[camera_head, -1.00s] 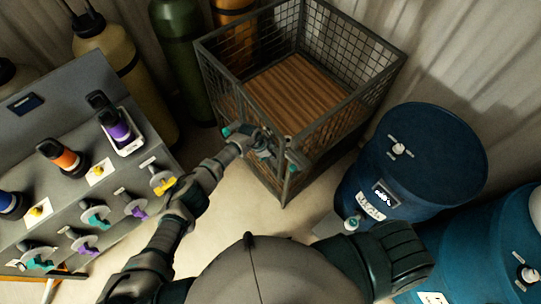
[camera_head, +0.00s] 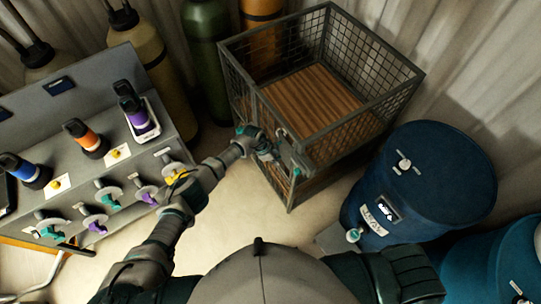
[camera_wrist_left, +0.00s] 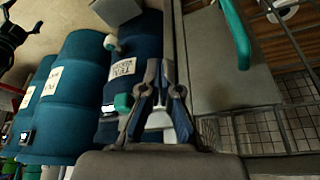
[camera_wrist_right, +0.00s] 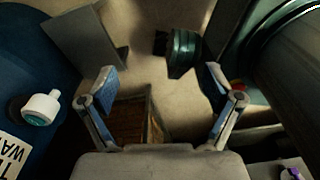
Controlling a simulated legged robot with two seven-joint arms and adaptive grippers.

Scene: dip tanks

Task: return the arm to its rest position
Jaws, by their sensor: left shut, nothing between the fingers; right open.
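My left arm (camera_head: 165,235) reaches forward from the lower left in the head view. My left gripper (camera_head: 268,152) is at the near side of the wire cage (camera_head: 290,195); whether it touches the cage is unclear. In the left wrist view my left gripper (camera_wrist_left: 162,78) has its fingers together with nothing between them. My right gripper (camera_wrist_right: 158,75) is open and empty in the right wrist view, fingers spread apart. In the head view my right arm (camera_head: 405,275) is bent at the lower right, and its gripper is hidden.
A blue drum (camera_head: 430,180) stands right of the cage, with another blue drum (camera_head: 490,265) nearer. A grey panel (camera_head: 85,120) with coloured knobs and valves is at left. Gas cylinders (camera_head: 205,60) stand behind. Pale floor (camera_head: 235,210) is open between panel and cage.

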